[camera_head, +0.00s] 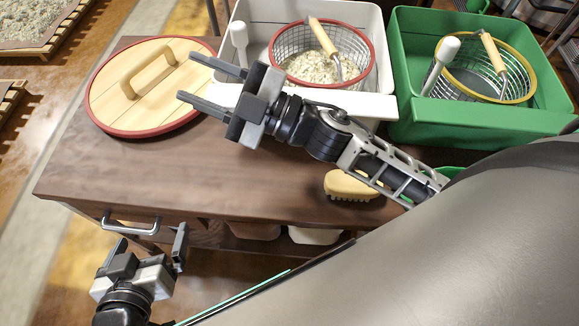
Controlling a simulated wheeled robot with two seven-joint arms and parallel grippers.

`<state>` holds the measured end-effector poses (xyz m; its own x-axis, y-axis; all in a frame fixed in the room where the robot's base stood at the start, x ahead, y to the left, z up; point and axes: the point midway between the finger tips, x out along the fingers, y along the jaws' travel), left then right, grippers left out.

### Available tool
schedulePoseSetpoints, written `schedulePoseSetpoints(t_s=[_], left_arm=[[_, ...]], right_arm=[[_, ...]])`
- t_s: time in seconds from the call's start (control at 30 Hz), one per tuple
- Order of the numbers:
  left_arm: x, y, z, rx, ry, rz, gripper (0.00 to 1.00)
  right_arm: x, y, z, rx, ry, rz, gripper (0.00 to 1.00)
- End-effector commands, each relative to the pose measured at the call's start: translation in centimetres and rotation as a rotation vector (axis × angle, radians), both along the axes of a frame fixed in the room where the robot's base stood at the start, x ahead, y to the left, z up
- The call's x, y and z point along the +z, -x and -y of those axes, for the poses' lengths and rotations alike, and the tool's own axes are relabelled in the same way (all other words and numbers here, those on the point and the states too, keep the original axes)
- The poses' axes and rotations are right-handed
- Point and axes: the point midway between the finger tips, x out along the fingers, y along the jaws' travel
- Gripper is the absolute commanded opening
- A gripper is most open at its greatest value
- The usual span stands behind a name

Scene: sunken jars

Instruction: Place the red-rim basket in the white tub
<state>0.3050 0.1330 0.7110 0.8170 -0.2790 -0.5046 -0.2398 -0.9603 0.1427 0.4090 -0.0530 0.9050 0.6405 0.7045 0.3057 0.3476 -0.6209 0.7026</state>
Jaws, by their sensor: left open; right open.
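The red-rim basket (290,45) is a wire mesh basket with a wooden handle and pale flaky contents. It is inside the white tub (372,106) at the back of the table, its rim near the tub's top. Whether it rests on the tub's bottom is hidden. My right gripper (187,77) is open and empty, pointing left above the round wooden lid's right edge, left of the tub. My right forearm passes in front of the tub. My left gripper (149,245) is open and empty, low at the table's front edge by a metal drawer handle (131,229).
A red-edged wooden lid (110,78) lies at the table's left. A green tub (475,125) holding a yellow-rim basket (461,88) stands right of the white tub. A brush (345,184) lies near my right forearm. The table's front left (150,170) is clear.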

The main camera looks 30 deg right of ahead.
Motion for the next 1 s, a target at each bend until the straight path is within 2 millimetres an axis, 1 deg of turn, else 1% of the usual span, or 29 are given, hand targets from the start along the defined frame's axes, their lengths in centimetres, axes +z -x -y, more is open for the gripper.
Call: schedulePoseSetpoints(t_s=[0.03,0.07,0.1,0.17,0.2,0.27,0.3,0.4,0.5,0.63,0.87,1.0], left_arm=[[0.0,0.0,0.0,0.0,0.0,0.0,1.0],[0.0,0.0,0.0,0.0,0.0,0.0,1.0],[0.0,0.0,0.0,0.0,0.0,0.0,1.0],[0.0,0.0,0.0,0.0,0.0,0.0,1.0],[0.0,0.0,0.0,0.0,0.0,0.0,1.0],[0.0,0.0,0.0,0.0,0.0,0.0,1.0],[0.0,0.0,0.0,0.0,0.0,0.0,1.0],[0.0,0.0,0.0,0.0,0.0,0.001,1.0],[0.0,0.0,0.0,0.0,0.0,0.001,1.0],[0.0,0.0,0.0,0.0,0.0,0.001,1.0],[0.3,0.0,0.0,0.0,0.0,0.001,1.0],[2.3,0.1,-0.1,0.0,-0.01,-0.005,1.0]], right_arm=[[-1.9,0.1,1.5,-0.101,-0.099,-0.155,0.41],[-3.2,0.1,2.4,-0.157,-0.149,-0.247,0.41],[-5.2,0.4,3.7,-0.23,-0.207,-0.371,0.41],[-8.4,1.4,5.3,-0.326,-0.275,-0.555,0.41],[-10.4,2.4,6.1,-0.378,-0.312,-0.67,0.41],[-13.2,4.2,7.0,-0.441,-0.354,-0.828,0.41],[-14.8,5.5,7.4,-0.472,-0.377,-0.92,0.41],[-17.7,8.2,7.9,-0.521,-0.415,-1.097,0.41],[-19.0,9.9,8.1,-0.541,-0.433,-1.191,0.41],[-19.5,10.5,8.0,-0.546,-0.438,-1.223,0.41],[-19.2,10.4,8.0,-0.545,-0.436,-1.22,0.41],[-17.8,10.4,8.2,-0.557,-0.418,-1.227,0.41]])
